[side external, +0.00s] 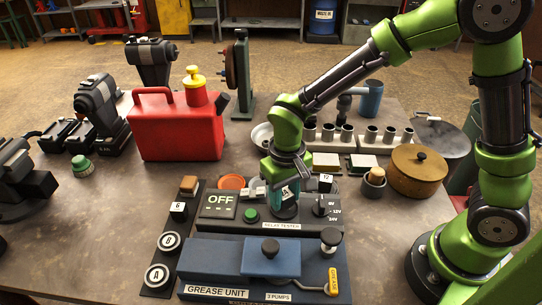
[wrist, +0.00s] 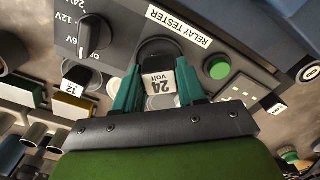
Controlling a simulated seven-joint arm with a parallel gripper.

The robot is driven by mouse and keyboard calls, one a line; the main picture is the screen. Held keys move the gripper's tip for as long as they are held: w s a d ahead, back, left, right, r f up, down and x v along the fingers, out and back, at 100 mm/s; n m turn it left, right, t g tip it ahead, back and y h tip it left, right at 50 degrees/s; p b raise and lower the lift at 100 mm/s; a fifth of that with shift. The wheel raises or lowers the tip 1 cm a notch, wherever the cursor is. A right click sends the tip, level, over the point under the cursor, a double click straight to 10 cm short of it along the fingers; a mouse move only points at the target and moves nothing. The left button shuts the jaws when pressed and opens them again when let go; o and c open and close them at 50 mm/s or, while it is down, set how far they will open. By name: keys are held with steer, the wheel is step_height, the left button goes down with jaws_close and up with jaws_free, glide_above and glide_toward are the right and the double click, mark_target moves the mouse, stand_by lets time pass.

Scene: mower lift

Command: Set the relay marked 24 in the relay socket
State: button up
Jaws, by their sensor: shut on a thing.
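The relay marked 24 (wrist: 160,88) shows its white "24 volt" label between the two teal fingers of my gripper (wrist: 158,92) in the wrist view. My gripper is shut on it. A dark round socket (wrist: 160,48) lies at the relay in the wrist view. The fingers hide the contact, so I cannot tell whether the relay is seated. The tester's display (side external: 222,201) reads OFF.
Relay 12 (side external: 326,182) stands behind the tester; relay 6 (side external: 178,210) stands to its left. The tester has a green button (side external: 250,215) and a voltage knob (side external: 321,206). The blue grease unit (side external: 225,268) is in front, a red can (side external: 175,125) behind left.

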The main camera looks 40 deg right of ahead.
steer(key=shift+f, duration=0.5)
steer(key=o, duration=0.8)
steer(key=shift+r, duration=0.15)
steer(key=shift+r, duration=5.4)
steer(key=shift+r, duration=0.15)
step_height(320, 180, up, 8)
glide_above(285, 194)
steer(key=shift+r, duration=0.2)
